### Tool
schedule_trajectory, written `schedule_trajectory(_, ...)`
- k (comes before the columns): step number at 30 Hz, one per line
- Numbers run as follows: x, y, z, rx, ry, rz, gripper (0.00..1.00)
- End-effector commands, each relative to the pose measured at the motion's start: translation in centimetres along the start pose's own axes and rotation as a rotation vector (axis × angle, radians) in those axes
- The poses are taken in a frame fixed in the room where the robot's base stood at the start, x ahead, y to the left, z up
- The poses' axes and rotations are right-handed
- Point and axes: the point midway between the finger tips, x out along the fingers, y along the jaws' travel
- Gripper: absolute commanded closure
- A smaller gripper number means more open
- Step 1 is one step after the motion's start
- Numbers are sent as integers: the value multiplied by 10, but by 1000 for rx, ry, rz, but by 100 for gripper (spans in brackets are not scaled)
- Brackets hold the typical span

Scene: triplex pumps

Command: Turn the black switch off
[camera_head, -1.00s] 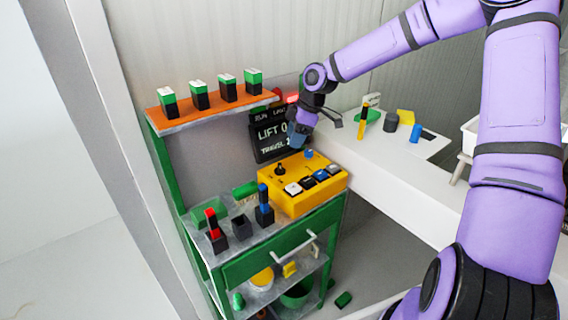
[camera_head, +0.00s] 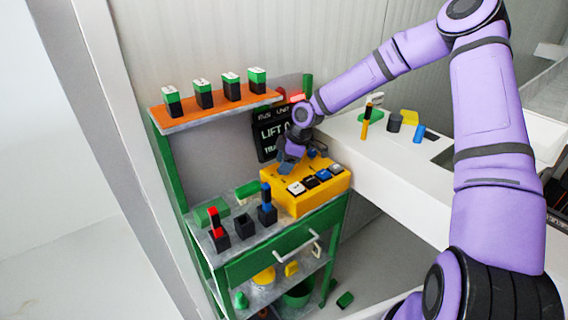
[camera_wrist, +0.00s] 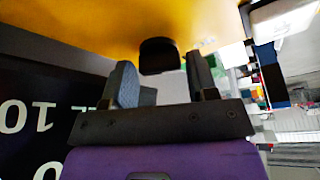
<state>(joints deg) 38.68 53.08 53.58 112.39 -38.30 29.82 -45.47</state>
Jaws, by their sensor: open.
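The yellow control box (camera_head: 312,202) sits on top of the green cart and also fills the top of the wrist view (camera_wrist: 90,20). In the wrist view, the black switch (camera_wrist: 159,52) stands out from the yellow face, between and just beyond my two fingertips. My gripper (camera_head: 288,165) is open, low over the box's back left part. In the wrist view its fingers (camera_wrist: 161,72) are either side of the switch's line, with no clear contact. In the head view my gripper hides the switch.
White, black and blue buttons (camera_head: 310,182) line the box's front. A dark display (camera_head: 268,134) stands close behind my gripper. An orange shelf (camera_head: 215,108) with green-and-black blocks is at left. Red and blue switches (camera_head: 266,205) stand on the cart. A white counter (camera_head: 385,160) lies right.

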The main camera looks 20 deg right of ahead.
Motion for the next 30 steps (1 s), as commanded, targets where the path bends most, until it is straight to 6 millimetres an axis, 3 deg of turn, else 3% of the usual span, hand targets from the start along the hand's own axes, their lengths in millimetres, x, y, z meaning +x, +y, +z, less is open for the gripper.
schedule_trajectory(8, 1, 0, 0, 1, 0, 0, 47)
schedule_trajectory(13, 1, 0, 0, 1, 0, 0, 81)
schedule_trajectory(23, 1, 0, 0, 33, -1, 15, 81)
schedule_trajectory(30, 1, -1, -1, 153, -3, 66, 81)
